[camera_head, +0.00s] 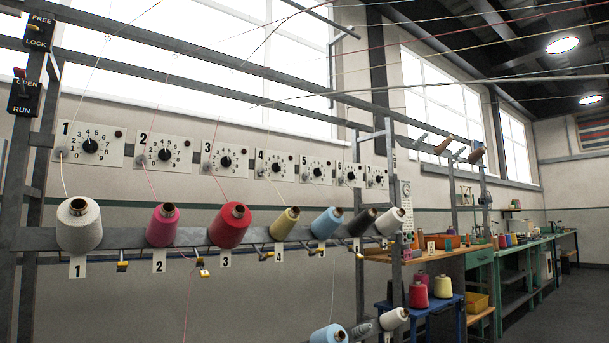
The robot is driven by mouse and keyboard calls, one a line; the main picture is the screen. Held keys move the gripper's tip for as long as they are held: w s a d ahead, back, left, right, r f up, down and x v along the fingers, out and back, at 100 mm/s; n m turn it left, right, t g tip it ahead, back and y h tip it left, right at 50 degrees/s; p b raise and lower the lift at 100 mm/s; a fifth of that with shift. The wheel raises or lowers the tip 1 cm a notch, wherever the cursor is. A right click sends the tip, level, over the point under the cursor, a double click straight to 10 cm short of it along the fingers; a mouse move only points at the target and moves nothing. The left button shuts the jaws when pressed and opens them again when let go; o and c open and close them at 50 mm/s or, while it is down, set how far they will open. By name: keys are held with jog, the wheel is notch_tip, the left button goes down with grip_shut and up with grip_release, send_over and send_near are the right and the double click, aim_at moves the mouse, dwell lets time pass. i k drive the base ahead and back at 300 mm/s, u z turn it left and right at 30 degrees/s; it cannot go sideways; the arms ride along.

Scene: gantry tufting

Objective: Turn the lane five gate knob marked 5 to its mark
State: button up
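The lane five gate panel (305,161) is a small white plate in the row of numbered plates on the gantry frame, just right of the picture's middle. Its black round knob (317,172) sits in the middle of a printed dial. The knob's pointer and the dial marks are too small to read. A light blue yarn cone (326,222) stands on the rail below it. My gripper does not show.
Similar knob panels stand either side, including lane four (275,166). A red yarn cone (230,226) and other cones line the rail (120,238). Grey posts (361,270) rise at the right. Threads cross overhead. A blue stool (440,305) and benches (480,258) stand right.

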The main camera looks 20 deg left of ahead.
aim_at(317, 173)
jog(key=u, duration=0.15)
jog(key=i, duration=1)
